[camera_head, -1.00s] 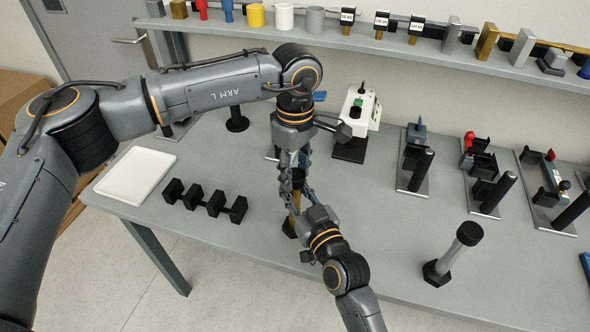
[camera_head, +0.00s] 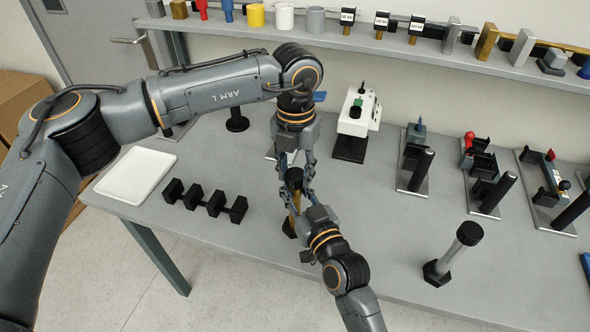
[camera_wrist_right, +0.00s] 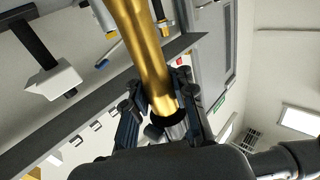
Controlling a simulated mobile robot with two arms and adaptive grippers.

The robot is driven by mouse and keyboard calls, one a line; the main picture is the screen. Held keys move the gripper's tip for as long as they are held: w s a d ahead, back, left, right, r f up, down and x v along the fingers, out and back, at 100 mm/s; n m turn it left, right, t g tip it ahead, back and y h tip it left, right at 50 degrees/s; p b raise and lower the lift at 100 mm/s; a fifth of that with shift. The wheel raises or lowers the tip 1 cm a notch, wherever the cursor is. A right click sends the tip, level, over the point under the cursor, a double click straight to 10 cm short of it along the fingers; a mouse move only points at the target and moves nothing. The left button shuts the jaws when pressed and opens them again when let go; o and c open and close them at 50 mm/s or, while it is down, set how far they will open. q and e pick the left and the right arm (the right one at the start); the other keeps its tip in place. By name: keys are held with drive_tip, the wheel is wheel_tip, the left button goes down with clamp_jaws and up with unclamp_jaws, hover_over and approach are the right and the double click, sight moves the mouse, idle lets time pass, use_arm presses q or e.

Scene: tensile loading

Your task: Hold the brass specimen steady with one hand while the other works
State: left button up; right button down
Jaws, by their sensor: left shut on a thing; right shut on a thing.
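The brass specimen (camera_head: 292,208) stands near the table's front edge, a gold rod with a black top (camera_head: 294,177) and a dark foot. My left gripper (camera_head: 294,182) comes down from above and is shut around its upper part; the fingers partly hide the exact contact. My right gripper (camera_head: 300,205) reaches in from the front right and is shut on the rod. In the right wrist view the brass specimen (camera_wrist_right: 144,50) runs up out of the picture between the fingers of the right gripper (camera_wrist_right: 160,95), with a dark ring at its lower end.
A black rack (camera_head: 205,200) and a white tray (camera_head: 137,173) lie to the left. A white machine (camera_head: 357,112) stands behind. A grey rod with a black cap (camera_head: 453,252) stands to the right, with several fixtures on plates beyond. The table between is clear.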

sight(296, 173)
use_arm(q)
drive_tip(key=shift+s+n, duration=0.1)
drive_tip(key=shift+n, duration=0.4)
use_arm(e)
drive_tip(key=shift+d+f, duration=0.1)
drive_tip(key=shift+f, duration=0.05)
use_arm(q)
drive_tip(key=shift+r, duration=0.1)
drive_tip(key=shift+r, duration=1)
drive_tip(key=shift+r, duration=2)
drive_tip(key=shift+w, duration=0.2)
use_arm(e)
drive_tip(key=c, duration=1)
unclamp_jaws()
